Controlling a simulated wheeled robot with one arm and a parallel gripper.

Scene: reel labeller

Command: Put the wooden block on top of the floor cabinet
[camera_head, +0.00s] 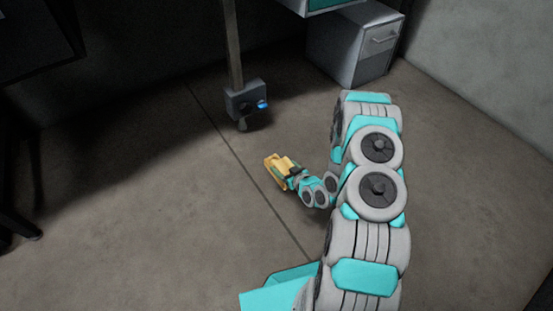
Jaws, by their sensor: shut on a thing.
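My gripper (282,168) shows small in the middle of the view, at the end of my arm. It is shut on a yellowish-tan piece that looks like the wooden block (272,163). The fingers partly cover the block, and its height above the floor is hard to tell. The floor cabinet (337,47) is a grey box with a light front and a handle. It stands at the back right near the wall, apart from my gripper. Part of its top is hidden under a teal-edged unit.
A grey foot box (240,103) with a blue part (263,104) sits at the base of a post, between my gripper and the back. Dark furniture (35,40) stands at the left. The brown floor (130,190) around my gripper is mostly clear.

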